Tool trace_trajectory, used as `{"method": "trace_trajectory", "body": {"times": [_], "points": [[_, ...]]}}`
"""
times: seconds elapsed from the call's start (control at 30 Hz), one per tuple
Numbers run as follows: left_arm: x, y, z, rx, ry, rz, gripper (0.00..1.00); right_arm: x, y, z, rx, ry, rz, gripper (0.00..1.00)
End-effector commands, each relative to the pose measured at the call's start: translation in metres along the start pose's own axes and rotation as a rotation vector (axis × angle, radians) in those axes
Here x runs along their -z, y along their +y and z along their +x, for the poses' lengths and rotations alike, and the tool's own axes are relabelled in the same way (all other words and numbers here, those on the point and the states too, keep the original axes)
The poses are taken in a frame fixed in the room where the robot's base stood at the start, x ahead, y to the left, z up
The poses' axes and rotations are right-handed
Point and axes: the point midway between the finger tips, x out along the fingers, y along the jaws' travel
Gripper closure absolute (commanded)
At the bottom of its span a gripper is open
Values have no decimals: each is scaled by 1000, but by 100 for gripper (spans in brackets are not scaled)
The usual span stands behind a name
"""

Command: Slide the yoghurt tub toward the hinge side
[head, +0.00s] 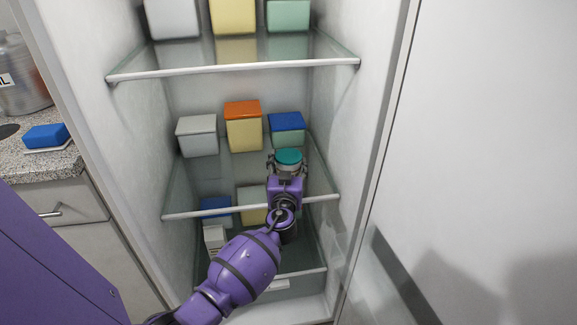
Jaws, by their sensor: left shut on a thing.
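A small round tub with a teal lid (289,157), which looks like the yoghurt tub, is on or just above the middle glass shelf (180,195) of the open fridge. It is right of the shelf's centre, in front of the blue-lidded box. My left gripper (286,166) reaches in from the front, its fingers on either side of the tub, shut on it. The gripper hides the tub's lower part, so I cannot tell whether it touches the shelf. My right gripper is not in view.
Behind the tub stand a white box (197,136), an orange-lidded box (243,128) and a blue-lidded box (287,125). The upper shelf (235,69) is overhead. The right inner wall (345,125) is close by; free shelf lies left of my gripper.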

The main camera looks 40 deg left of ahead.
Motion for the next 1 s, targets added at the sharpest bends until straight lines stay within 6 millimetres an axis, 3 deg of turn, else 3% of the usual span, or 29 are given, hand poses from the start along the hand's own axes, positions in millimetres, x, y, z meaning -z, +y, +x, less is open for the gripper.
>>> {"method": "trace_trajectory", "body": {"times": [0.2, 0.23, 0.4, 0.77, 1.0], "points": [[-1, 0, 0, -1, -1, 1, 76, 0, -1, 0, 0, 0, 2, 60], [-1, 0, 0, -1, -1, 1, 37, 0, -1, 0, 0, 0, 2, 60], [0, 0, 0, -1, -1, 0, 17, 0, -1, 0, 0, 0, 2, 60], [-1, 0, -3, -1, -1, 0, 17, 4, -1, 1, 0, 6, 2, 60], [-2, 0, -41, -2, -3, -3, 17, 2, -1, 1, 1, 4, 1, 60]]}}
